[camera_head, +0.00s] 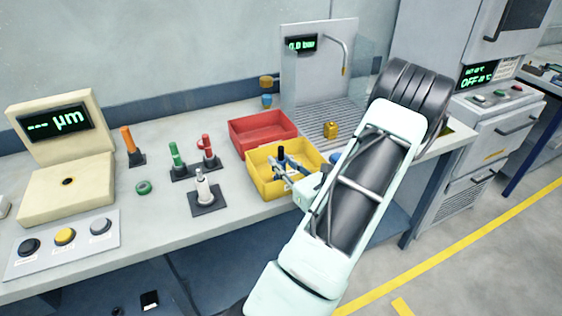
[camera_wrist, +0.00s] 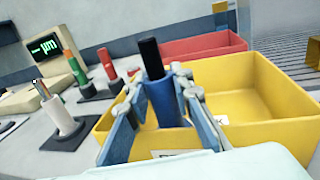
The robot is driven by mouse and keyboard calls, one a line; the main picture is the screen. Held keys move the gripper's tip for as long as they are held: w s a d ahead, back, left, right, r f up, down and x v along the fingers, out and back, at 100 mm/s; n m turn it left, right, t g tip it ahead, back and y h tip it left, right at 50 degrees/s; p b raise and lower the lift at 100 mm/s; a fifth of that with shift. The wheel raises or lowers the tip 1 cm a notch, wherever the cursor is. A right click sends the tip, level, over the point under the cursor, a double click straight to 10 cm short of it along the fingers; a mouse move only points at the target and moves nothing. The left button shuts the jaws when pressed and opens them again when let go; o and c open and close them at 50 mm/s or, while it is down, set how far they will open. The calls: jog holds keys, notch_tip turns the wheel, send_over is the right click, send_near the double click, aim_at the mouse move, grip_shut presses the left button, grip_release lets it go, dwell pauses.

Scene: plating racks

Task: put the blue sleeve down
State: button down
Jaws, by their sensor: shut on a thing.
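The blue sleeve (camera_wrist: 166,100) stands near upright between the two fingers of my gripper (camera_wrist: 164,92) in the wrist view. A black rod-like part (camera_wrist: 151,56) sticks up from its top. My gripper (camera_head: 283,170) is shut on the sleeve, over the left part of the yellow bin (camera_head: 264,185) in the head view. Only the sleeve's black top (camera_head: 281,153) and a little blue show there. I cannot tell whether the sleeve's lower end touches the bin floor.
A red bin (camera_head: 240,140) stands behind the yellow bin. Posts with orange (camera_head: 128,139), green (camera_head: 173,154), red (camera_head: 207,148) and white (camera_head: 203,188) parts stand to the left. A green ring (camera_head: 143,187) lies on the bench. A small yellow block (camera_head: 331,130) sits on the grating.

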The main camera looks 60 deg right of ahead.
jog(key=c, duration=1.7)
grip_release()
jog(key=shift+r+p, duration=0.5)
jog(key=shift+r, duration=0.05)
jog(key=shift+s+r, duration=0.1)
jog(key=shift+s, duration=0.25)
jog(key=b+v, duration=0.1)
jog(key=v, duration=1)
jog(key=shift+s+a+b, duration=0.15)
jog(key=shift+b, duration=0.15)
